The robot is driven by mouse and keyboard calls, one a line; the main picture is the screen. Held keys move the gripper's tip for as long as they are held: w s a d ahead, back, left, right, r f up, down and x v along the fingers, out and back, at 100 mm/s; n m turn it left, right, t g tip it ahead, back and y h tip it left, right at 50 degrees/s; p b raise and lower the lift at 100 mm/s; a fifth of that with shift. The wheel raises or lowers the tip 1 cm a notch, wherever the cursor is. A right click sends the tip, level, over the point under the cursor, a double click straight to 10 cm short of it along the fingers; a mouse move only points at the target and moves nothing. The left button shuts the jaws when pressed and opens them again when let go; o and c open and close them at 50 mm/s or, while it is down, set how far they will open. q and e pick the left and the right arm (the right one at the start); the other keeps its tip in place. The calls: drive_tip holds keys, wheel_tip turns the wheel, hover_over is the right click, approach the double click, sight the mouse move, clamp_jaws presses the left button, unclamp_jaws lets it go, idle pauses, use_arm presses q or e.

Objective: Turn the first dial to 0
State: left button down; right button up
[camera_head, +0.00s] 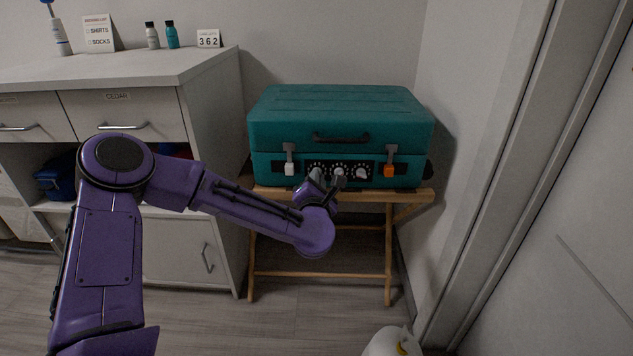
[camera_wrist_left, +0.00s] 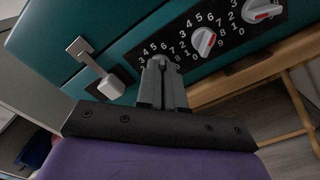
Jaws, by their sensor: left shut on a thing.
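A teal suitcase (camera_head: 335,108) stands on a wooden folding stand, with a black dial panel on its front. My left gripper (camera_head: 323,178) is at the panel's left dial and hides it. In the left wrist view the fingers (camera_wrist_left: 160,64) are shut on the first dial, with printed numbers showing around the tips. The dial's pointer is hidden. The second dial (camera_wrist_left: 204,40) is white with a red mark and stands free to the right. The third dial (camera_wrist_left: 262,12) is beyond it, partly cut off. My right gripper is out of view.
A white latch (camera_wrist_left: 110,86) is left of the dials; an orange latch (camera_head: 389,170) is at the right. The wooden stand (camera_head: 398,196) is below. A grey cabinet (camera_head: 205,65) with a card reading 362 (camera_head: 209,38) is at left, a wall at right.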

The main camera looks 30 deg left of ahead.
use_arm(q)
drive_tip(key=shift+f, duration=0.1)
drive_tip(key=c, duration=1.3)
unclamp_jaws()
drive_tip(key=shift+o, duration=0.2)
drive_tip(key=shift+s+d, duration=0.1)
drive_tip(key=p+v, duration=0.1)
drive_tip(key=v, duration=0.9)
drive_tip(key=shift+s+p, duration=0.2)
drive_tip(key=shift+p, duration=0.15)
drive_tip(key=shift+d, duration=0.1)
